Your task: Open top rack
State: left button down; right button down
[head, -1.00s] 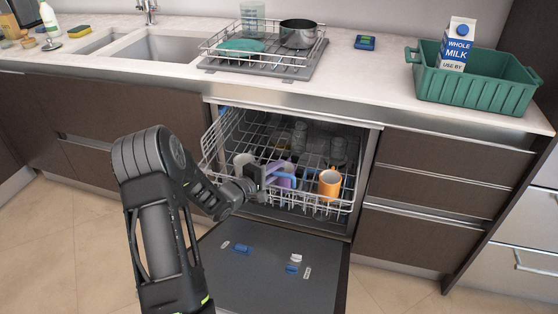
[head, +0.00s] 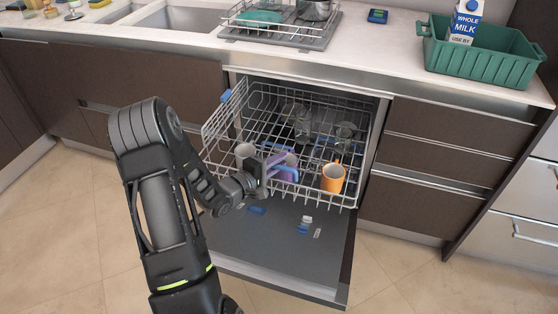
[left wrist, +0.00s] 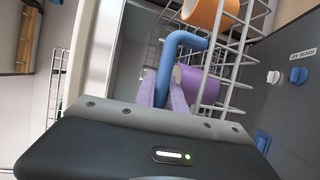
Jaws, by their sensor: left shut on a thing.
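The dishwasher's top rack (head: 226,118) is a grey wire basket, pulled out over the lowered door (head: 285,248). It holds a grey cup (head: 244,152), a purple cup (head: 290,160), an orange mug (head: 332,178) and several clear glasses at the back. My left gripper (head: 270,172) is at the front of the rack, left of the orange mug, and is shut on the rack's front. The left wrist view shows the rack wires (left wrist: 236,50) close to the gripper. My right gripper is not in view.
The counter above holds a sink (head: 190,18), a dish rack with a pot (head: 314,8), and a green crate (head: 480,62) with a milk carton (head: 464,22). Drawers (head: 450,135) flank the dishwasher on the right. Tiled floor in front is clear.

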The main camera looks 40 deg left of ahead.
pick_arm(q)
jog(key=c, duration=1.7)
grip_release()
jog(key=s+r, duration=0.1)
jog(key=s, duration=0.6)
jog(key=shift+s+a+r+p, duration=0.2)
jog(key=shift+s+a+p, duration=0.1)
